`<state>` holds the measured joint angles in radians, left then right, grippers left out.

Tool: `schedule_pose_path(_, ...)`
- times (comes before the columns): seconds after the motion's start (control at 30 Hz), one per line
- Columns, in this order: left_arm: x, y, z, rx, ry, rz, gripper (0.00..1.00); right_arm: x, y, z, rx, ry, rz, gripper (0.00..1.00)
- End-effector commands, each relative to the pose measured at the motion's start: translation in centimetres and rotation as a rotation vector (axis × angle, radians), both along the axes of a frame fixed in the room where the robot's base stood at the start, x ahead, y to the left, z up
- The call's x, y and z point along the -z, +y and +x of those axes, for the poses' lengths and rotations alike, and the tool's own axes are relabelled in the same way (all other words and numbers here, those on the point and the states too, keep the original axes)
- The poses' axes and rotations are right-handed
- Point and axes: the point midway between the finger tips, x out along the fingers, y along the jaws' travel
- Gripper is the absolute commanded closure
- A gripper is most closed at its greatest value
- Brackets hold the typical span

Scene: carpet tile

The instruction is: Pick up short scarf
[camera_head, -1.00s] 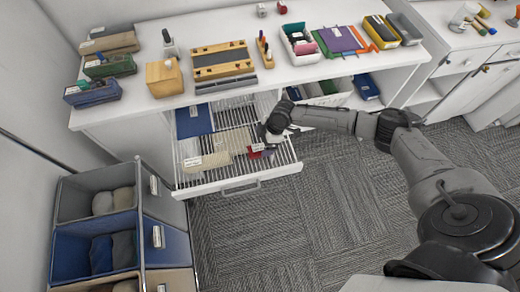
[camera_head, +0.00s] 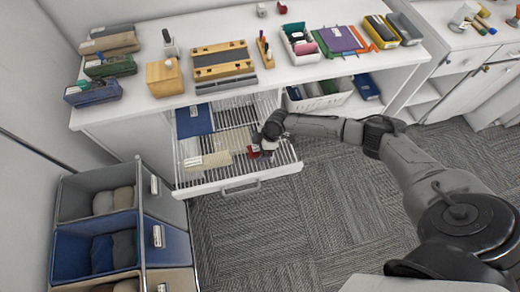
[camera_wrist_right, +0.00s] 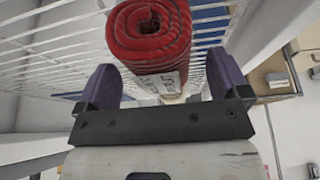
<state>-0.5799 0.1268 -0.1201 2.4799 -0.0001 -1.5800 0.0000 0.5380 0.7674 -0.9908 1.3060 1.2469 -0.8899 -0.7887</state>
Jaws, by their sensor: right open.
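A red rolled textile with a white label, which looks like the short scarf, lies in the open wire drawer (camera_head: 235,186). In the right wrist view the red roll (camera_wrist_right: 150,32) shows its spiral end, between and just beyond the fingertips. My right gripper (camera_wrist_right: 165,85) is open, with a purple finger on either side and a gap to each. In the head view my right gripper (camera_head: 264,146) is over the drawer's right part and partly hides the red roll (camera_head: 253,155). My left gripper is not in view.
A beige folded cloth (camera_head: 208,161) and a blue one (camera_head: 194,121) lie in the drawer. The countertop above (camera_head: 290,75) overhangs its back. Fabric bins (camera_head: 95,240) stand at left. Carpet in front is clear.

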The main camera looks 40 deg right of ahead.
Motion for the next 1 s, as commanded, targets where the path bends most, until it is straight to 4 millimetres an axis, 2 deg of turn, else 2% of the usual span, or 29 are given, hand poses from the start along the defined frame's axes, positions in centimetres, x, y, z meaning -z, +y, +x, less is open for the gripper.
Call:
schedule_pose_path(0.57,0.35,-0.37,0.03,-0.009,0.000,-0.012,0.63,0.40,0.02,-0.01,0.000,0.000,0.000,0.06)
schedule_pose_path(1.0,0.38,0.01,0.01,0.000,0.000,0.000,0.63,0.40,0.02,-0.01,0.000,0.000,0.000,0.48)
